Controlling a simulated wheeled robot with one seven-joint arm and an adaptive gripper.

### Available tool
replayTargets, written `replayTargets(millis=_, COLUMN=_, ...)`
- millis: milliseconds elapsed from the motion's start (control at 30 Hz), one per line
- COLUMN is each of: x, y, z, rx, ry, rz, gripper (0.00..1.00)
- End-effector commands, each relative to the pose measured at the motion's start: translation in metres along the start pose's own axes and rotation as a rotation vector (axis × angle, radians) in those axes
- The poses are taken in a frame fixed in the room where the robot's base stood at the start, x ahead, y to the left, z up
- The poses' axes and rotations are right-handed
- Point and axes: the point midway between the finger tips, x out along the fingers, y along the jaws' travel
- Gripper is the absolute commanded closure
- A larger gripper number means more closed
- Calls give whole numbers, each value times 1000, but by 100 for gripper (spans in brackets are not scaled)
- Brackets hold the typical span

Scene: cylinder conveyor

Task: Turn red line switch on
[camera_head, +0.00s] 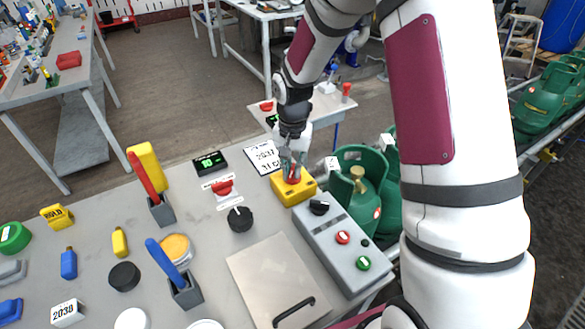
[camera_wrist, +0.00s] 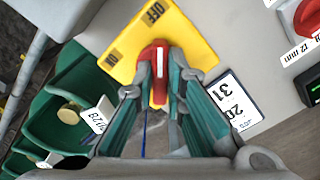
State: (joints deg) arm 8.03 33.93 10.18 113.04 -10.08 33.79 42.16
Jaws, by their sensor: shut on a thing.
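The red line switch is a yellow box (camera_head: 290,190) with a red knob (camera_head: 293,177) on top, at the table's far right edge. My gripper (camera_head: 291,165) reaches down onto it from above. In the wrist view, the yellow box (camera_wrist: 190,35) carries the word OFF above the red knob (camera_wrist: 154,50) and ON to its left. The knob's white stripe points up the picture, roughly towards OFF. The fingers of my gripper (camera_wrist: 158,78) are closed around the knob from both sides and hide part of it.
A grey control box (camera_head: 343,245) with red and green buttons stands close in front of the switch. Green gas cylinders (camera_head: 360,180) are beyond the table edge at right.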

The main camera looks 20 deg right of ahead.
Motion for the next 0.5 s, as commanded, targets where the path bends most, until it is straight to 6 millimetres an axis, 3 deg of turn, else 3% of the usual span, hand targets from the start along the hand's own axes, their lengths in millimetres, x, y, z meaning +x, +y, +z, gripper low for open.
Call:
replayTargets(millis=267, x=0, y=0, z=0, rx=-105, ry=0, rz=1, gripper=100)
replayTargets(millis=500, x=-1, y=0, z=0, rx=-301, ry=0, rz=1, gripper=100)
